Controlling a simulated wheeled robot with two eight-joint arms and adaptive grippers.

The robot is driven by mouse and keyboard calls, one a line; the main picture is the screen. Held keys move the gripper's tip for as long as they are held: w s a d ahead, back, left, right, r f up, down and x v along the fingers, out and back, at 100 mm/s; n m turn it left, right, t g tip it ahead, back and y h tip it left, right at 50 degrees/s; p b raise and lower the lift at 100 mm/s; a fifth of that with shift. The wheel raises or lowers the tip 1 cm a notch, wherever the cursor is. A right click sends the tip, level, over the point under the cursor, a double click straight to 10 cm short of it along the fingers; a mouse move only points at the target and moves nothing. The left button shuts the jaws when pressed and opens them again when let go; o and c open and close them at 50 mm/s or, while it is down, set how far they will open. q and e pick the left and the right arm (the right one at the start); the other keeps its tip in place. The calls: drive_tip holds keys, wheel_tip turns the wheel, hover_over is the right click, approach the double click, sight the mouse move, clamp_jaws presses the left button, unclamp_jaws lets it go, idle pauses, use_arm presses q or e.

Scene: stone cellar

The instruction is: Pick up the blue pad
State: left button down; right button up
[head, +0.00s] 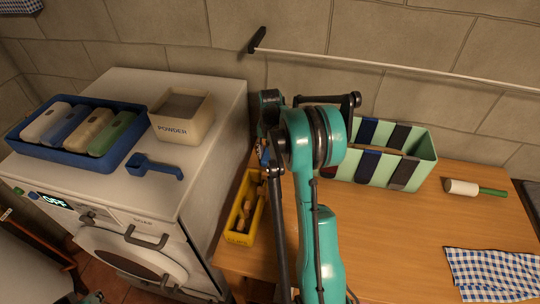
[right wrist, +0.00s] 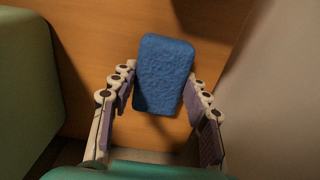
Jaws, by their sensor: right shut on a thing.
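The blue pad (right wrist: 165,75) is a rough rounded rectangle standing between the two fingers of my right gripper (right wrist: 163,112) in the right wrist view. My right gripper is shut on it, over the wooden table top. In the head view, my right arm crosses the middle and hides most of this gripper; only a bit of blue (head: 263,153) shows beside it.
A blue tray (head: 67,158) of coloured blocks, a powder box (head: 180,129) and a blue scoop (head: 155,167) sit on the white washer (head: 215,125). A yellow bin (head: 240,237), a striped green box (head: 427,163), a roller (head: 462,187) and a checked cloth (head: 492,273) are on the table (head: 400,240).

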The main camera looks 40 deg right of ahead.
sight(270, 155)
drive_tip(key=shift+a+r, duration=0.1)
drive_tip(key=shift+r, duration=0.15)
wheel_tip(270, 155, up, 12)
drive_tip(key=p, duration=0.4)
drive_tip(key=s+a+f+p, duration=0.1)
drive_tip(key=s+a+p, duration=0.1)
drive_tip(key=s+a, duration=1)
drive_tip(key=a, duration=0.3)
drive_tip(key=shift+s+a+p, duration=0.25)
drive_tip(key=shift+s+p, duration=0.05)
